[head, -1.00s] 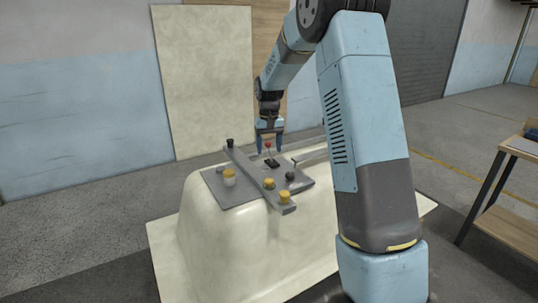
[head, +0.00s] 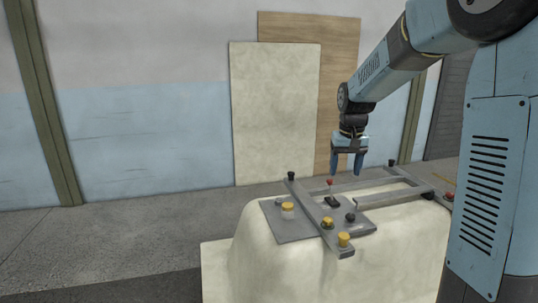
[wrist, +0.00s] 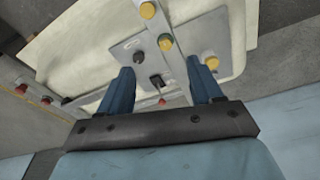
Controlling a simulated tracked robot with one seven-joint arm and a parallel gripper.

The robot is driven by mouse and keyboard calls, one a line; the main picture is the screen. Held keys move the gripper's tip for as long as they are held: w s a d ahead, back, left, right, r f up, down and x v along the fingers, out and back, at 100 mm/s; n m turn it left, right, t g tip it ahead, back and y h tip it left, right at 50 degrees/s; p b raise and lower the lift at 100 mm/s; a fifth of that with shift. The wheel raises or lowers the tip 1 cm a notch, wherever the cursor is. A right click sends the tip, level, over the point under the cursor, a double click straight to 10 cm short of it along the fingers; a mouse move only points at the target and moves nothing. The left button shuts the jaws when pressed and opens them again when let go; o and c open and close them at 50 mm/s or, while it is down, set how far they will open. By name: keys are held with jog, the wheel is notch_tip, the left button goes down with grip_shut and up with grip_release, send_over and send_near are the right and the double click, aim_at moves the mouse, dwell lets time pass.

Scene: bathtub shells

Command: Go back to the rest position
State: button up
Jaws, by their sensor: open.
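My gripper (head: 347,170) is open and empty, with its fingers pointing down above the far side of the bathtub shell (head: 290,250). In the wrist view its two blue fingers (wrist: 165,90) are apart with nothing between them. The cream shell lies upside down and carries a grey plate (head: 285,232) and a metal frame (head: 318,213).
Yellow knobs (head: 344,239) and dark knobs (head: 291,176) stick up from the frame and plate. A cream panel (head: 275,115) and a wooden board (head: 338,90) lean on the wall behind. The floor at the left (head: 110,230) is clear.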

jog(key=s+r+t, duration=0.2)
jog(key=s, duration=1.3)
jog(key=s+r+t, duration=0.2)
jog(key=s+r, duration=0.1)
jog(key=s, duration=1.1)
jog(key=shift+s+d, duration=0.25)
jog(key=shift+s, duration=0.15)
jog(key=shift+r, duration=0.1)
